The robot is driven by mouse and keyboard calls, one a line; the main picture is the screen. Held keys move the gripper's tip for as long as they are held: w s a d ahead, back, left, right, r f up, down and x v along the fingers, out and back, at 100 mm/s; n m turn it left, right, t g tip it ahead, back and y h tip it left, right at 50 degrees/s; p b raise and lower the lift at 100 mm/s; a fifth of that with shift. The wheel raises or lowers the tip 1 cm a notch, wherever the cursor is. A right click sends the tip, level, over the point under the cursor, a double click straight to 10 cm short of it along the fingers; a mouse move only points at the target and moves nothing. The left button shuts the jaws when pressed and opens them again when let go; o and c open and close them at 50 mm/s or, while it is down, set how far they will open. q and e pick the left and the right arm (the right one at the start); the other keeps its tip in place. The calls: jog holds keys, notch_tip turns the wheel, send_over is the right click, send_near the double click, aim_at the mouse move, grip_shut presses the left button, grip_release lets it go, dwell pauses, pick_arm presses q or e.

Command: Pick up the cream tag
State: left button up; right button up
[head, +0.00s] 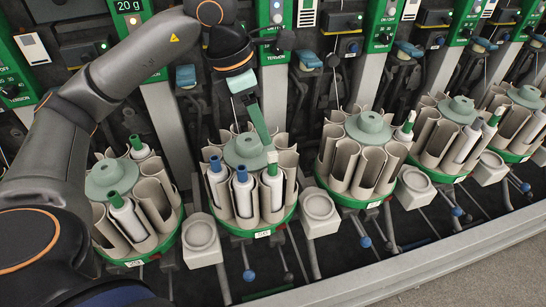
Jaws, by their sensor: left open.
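A small cream tag (272,158) stands at the top of a green-tipped bobbin (273,185) in the front right of the second carousel from the left. My left gripper (252,112) reaches down from above, over the hub of that carousel. It is open and holds nothing that I can see. Its fingers point down toward the tag; I cannot tell the exact gap. Similar pale pieces show at the green-tipped bobbins on the third carousel (409,120) and the fourth (496,111). My right gripper is out of view.
Two blue-tipped bobbins (242,190) stand left of the tag in the same carousel. The first carousel (108,185) holds green-tipped bobbins. Grey machine posts (272,100) rise behind. Pale round-topped boxes (320,208) and a metal rail (400,272) lie in front.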

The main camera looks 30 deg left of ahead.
aim_at(272, 153)
pick_arm(q)
jog(key=x, duration=0.7)
jog(key=shift+d, duration=0.15)
jog(key=shift+r, duration=0.1)
grip_shut()
